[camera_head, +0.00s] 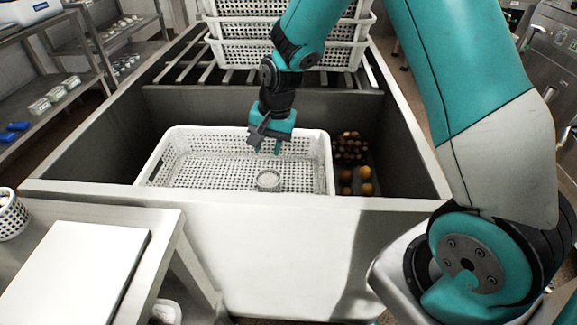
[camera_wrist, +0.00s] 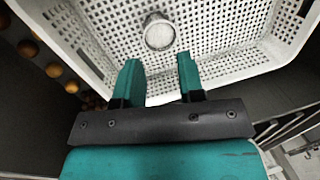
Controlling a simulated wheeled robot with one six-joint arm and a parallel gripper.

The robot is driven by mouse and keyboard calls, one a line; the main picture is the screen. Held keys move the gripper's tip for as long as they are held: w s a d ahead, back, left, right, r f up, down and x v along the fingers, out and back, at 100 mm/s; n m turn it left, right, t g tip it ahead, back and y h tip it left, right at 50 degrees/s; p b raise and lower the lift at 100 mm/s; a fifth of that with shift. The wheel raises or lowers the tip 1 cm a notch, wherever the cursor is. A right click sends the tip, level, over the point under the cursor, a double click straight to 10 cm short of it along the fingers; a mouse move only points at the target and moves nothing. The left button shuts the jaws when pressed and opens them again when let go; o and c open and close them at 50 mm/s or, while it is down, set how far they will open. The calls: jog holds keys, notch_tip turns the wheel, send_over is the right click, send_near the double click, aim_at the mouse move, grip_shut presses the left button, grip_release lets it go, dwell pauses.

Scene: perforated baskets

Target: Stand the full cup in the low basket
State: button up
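The low basket (camera_head: 160,165) is white and perforated and sits in the grey sink-like bin. A small clear or grey cup with pale contents (camera_head: 268,181) stands in it, near the front wall, and looks upright. The cup also shows in the wrist view (camera_wrist: 159,36), near the top centre, apart from my fingers. My gripper (camera_head: 266,148) is above the basket, behind and above the cup. Its two teal fingers (camera_wrist: 159,60) are spread apart with nothing between them. The basket's wall (camera_wrist: 215,75) passes beyond the fingers in the wrist view.
Dark round items (camera_head: 350,150) and oranges (camera_head: 365,189) lie right of the basket. Stacked white baskets (camera_head: 290,52) stand on a rack behind. A white board (camera_head: 75,270) lies on the left table, near a small perforated white container (camera_head: 12,215). The bin walls surround the basket.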

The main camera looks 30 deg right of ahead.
jog(key=s+a+r+n+y, duration=0.2)
jog(key=s+a+r+n, duration=0.5)
jog(key=s+r, duration=0.55)
jog(key=s+a+r+n+g, duration=0.1)
jog(key=s+r+n, duration=0.25)
jog(key=s, duration=0.35)
jog(key=s+a+r+n, duration=0.1)
jog(key=s+r+n, duration=0.1)
jog(key=s+n, duration=0.35)
notch_tip(320, 180, up, 8)
jog(key=s+m+p, duration=0.1)
jog(key=p, duration=0.6)
jog(key=shift+a+f, duration=0.2)
jog(key=shift+m, duration=0.3)
